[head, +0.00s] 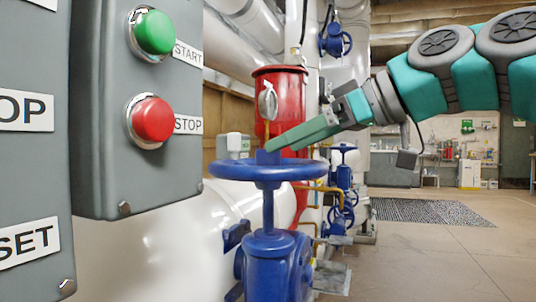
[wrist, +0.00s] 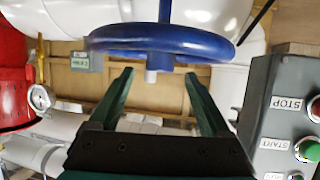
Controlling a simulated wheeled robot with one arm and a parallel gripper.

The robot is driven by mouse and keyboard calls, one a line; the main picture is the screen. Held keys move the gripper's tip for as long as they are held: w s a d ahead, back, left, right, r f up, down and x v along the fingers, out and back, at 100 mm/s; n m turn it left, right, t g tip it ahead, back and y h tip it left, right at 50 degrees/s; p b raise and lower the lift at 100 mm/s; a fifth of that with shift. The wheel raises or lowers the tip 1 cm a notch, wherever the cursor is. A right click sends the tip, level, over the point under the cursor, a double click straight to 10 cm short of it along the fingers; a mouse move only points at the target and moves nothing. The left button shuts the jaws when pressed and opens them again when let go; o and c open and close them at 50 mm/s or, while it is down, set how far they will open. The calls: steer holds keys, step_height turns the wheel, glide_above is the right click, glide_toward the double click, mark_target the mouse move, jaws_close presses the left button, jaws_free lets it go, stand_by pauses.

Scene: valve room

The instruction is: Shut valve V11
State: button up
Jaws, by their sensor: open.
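A blue valve with a level handwheel (head: 225,169) stands in the middle of the head view, on a blue body (head: 270,262). The handwheel (wrist: 205,45) also crosses the top of the wrist view, with its hub and a pale stem end between the finger lines. My gripper (head: 272,146) reaches in from the right, its fingertips over or near the wheel's hub. In the wrist view my gripper (wrist: 160,74) has its two green fingers well apart with nothing held. I cannot tell whether they touch the wheel. No readable V11 label shows.
A grey panel with a green START button (head: 155,32) and a red STOP button (head: 153,121) stands close at left. A red cylinder (head: 283,95) with a gauge (wrist: 39,97) is behind. More blue valves (head: 344,185) stand beyond. Floor at right is open.

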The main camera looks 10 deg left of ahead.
steer(key=x, duration=0.5)
steer(key=shift+a+f, duration=0.1)
steer(key=shift+a, duration=0.1)
steer(key=shift+c, duration=0.3)
jaws_close()
stand_by(0.4)
